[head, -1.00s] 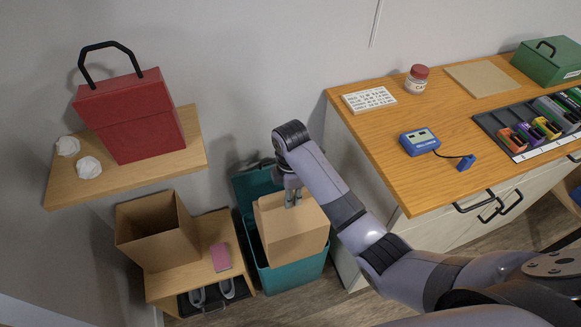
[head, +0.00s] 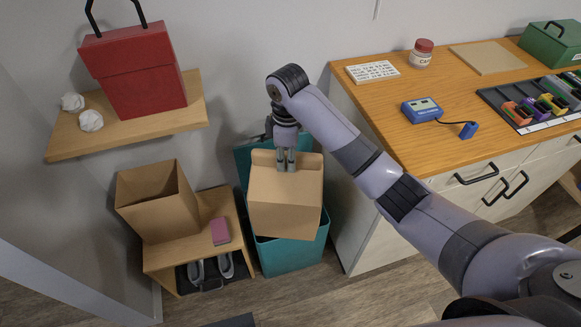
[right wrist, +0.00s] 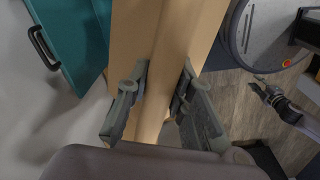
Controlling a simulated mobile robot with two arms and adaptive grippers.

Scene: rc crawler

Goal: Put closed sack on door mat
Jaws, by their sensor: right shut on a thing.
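The closed sack is a tan paper bag with a folded top (head: 285,205). It hangs from my right gripper (head: 286,165), whose fingers are shut on the top fold. The sack is in front of and partly over the teal bin. In the right wrist view both fingers (right wrist: 160,95) press on the sack's fold (right wrist: 180,35). A dark flat piece at the bottom edge of the head view (head: 235,321) may be the door mat; only a sliver shows. My left gripper (right wrist: 268,92) shows small in the right wrist view, its opening unclear.
The teal bin (head: 285,258) with its lid raised stands between a low wooden bench (head: 165,262) and the cabinet (head: 385,225). An open brown box (head: 158,208) and a pink block (head: 220,231) are on the bench.

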